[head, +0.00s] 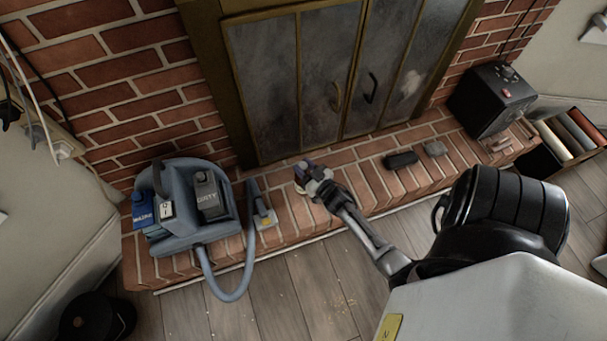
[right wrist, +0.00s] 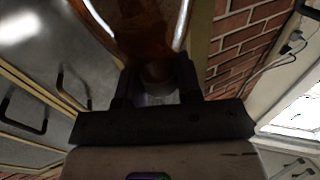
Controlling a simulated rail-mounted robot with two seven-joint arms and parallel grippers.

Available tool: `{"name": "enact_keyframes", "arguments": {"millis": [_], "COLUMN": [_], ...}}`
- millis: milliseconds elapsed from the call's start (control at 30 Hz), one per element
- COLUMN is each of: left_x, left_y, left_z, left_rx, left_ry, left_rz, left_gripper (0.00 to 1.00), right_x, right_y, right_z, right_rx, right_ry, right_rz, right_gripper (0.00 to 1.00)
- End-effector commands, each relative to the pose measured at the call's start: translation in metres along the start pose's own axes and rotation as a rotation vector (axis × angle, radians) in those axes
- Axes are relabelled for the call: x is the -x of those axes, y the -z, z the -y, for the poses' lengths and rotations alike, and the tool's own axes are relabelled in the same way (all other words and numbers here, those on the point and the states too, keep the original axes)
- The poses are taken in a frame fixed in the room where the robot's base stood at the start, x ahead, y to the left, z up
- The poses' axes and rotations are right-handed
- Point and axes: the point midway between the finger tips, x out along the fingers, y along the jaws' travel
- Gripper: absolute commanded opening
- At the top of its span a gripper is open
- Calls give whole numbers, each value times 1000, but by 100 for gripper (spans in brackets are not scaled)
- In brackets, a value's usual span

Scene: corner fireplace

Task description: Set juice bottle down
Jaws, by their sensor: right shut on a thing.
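The juice bottle (right wrist: 135,22), clear with amber-brown contents, shows at the top of the right wrist view. Its narrow neck sits between the two dark fingers of my right gripper (right wrist: 158,82), which is shut on it. In the head view my right gripper (head: 312,178) is over the brick hearth, in front of the fireplace doors. The bottle is mostly hidden beneath the gripper there. I cannot tell whether its base touches the bricks. My left gripper is not in view.
A blue-grey carpet cleaner (head: 190,238) with a hose and nozzle (head: 263,217) stands left on the brick hearth (head: 345,172). Small dark blocks (head: 401,160) lie to the right. A black box (head: 492,100) stands farther right. Bare bricks surround the gripper.

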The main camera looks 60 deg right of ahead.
Motion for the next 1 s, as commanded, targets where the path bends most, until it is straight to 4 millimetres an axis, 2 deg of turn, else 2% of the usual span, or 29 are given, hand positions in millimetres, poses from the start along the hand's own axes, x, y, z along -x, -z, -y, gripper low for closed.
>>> {"name": "enact_keyframes", "arguments": {"millis": [167, 467, 733, 767, 1000], "left_x": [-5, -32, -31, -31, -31], "left_y": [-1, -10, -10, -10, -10], "left_z": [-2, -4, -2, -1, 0], "left_rx": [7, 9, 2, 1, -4], "left_ry": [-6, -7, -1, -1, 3], "left_rz": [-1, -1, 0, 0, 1], "left_gripper": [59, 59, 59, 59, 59], "right_x": [-2, -2, -1, 0, -1], "right_y": [-5, -39, -40, -41, -40], "right_z": [0, 0, 0, 0, 0], "right_rx": [0, -1, 0, 0, 0], "right_ry": [0, 0, 0, 0, 0], "right_rz": [-4, -3, -2, 2, 1], "right_gripper": [0, 0, 0, 36, 58]}}
